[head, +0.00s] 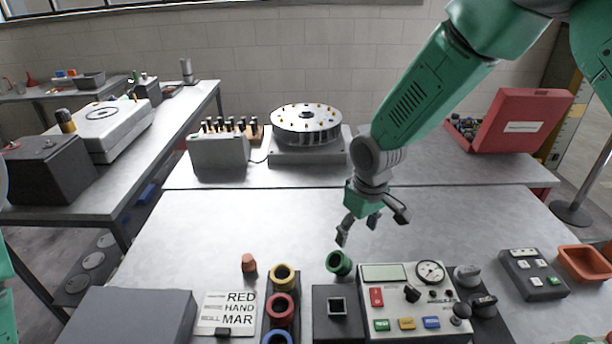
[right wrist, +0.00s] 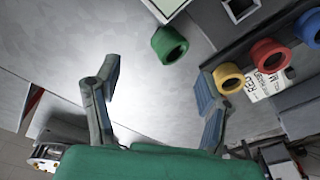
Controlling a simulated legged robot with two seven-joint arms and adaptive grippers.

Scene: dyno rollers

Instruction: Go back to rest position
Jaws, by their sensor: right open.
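My right gripper (head: 358,232) hangs over the middle of the metal table (head: 220,225), fingers pointing down. In the right wrist view the right gripper (right wrist: 155,105) is open, with nothing between its fingers. A green roller (head: 339,263) lies on the table just in front of the fingers, apart from them as far as I can tell. It also shows in the right wrist view (right wrist: 169,45), beyond the fingertips. At the left edge of the head view a sliver of my green left arm shows; its gripper is out of view.
Yellow (head: 284,275), red (head: 280,308) and blue rollers stand in a dark holder. Right of them are a black block with a square socket (head: 337,307) and a control panel (head: 415,300) with a gauge. The table's middle-left is clear.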

